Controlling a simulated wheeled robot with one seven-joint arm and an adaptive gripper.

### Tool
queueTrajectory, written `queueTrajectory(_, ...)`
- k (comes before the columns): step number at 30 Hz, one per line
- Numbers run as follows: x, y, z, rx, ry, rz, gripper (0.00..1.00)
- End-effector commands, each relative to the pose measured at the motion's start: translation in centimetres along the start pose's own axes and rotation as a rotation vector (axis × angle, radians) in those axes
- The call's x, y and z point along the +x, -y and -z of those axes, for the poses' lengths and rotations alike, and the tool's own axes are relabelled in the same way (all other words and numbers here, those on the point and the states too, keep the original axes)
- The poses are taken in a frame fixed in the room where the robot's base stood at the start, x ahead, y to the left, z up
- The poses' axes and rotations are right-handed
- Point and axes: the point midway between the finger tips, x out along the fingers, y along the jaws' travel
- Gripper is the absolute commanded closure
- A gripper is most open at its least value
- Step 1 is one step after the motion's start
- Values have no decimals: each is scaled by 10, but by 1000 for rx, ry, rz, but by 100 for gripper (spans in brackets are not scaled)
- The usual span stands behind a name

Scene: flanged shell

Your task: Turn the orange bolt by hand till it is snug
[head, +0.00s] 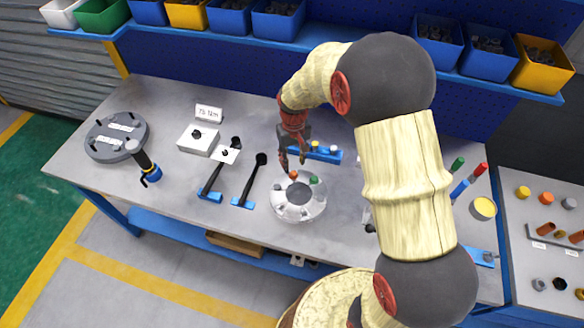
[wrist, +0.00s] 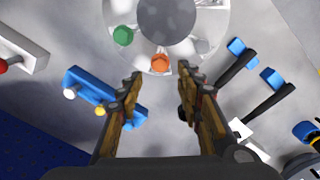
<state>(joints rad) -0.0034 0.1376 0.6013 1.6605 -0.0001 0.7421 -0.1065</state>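The orange bolt (head: 293,175) stands in the flange of the round grey shell (head: 299,212), on the rim side nearest my gripper. In the wrist view its hexagonal head (wrist: 160,63) lies just beyond the fingertips, between their lines. A green bolt (head: 314,181) sits in the same flange; it also shows in the wrist view (wrist: 123,36). My gripper (head: 292,166) is just above the flange near the orange bolt. In the wrist view its fingers (wrist: 160,78) are apart with nothing between them. Whether a fingertip touches the bolt cannot be told.
A blue rack (head: 322,153) with a white and a yellow bolt stands behind the shell. Two black-handled tools on blue stands (head: 243,203) lie to the left. A white block (head: 198,140) and a round grey plate (head: 117,137) are farther left. Coloured markers (head: 461,189) stand at the right.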

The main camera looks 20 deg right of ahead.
Motion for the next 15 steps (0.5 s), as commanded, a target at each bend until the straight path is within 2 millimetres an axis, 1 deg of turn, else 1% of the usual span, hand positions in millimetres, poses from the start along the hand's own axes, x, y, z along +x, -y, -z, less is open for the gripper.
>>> queueTrajectory(1,10,0,-1,0,3,0,64)
queueTrajectory(6,34,0,-1,0,2,0,64)
queueTrajectory(10,46,0,0,1,2,0,64)
queueTrajectory(15,51,0,0,1,0,0,64)
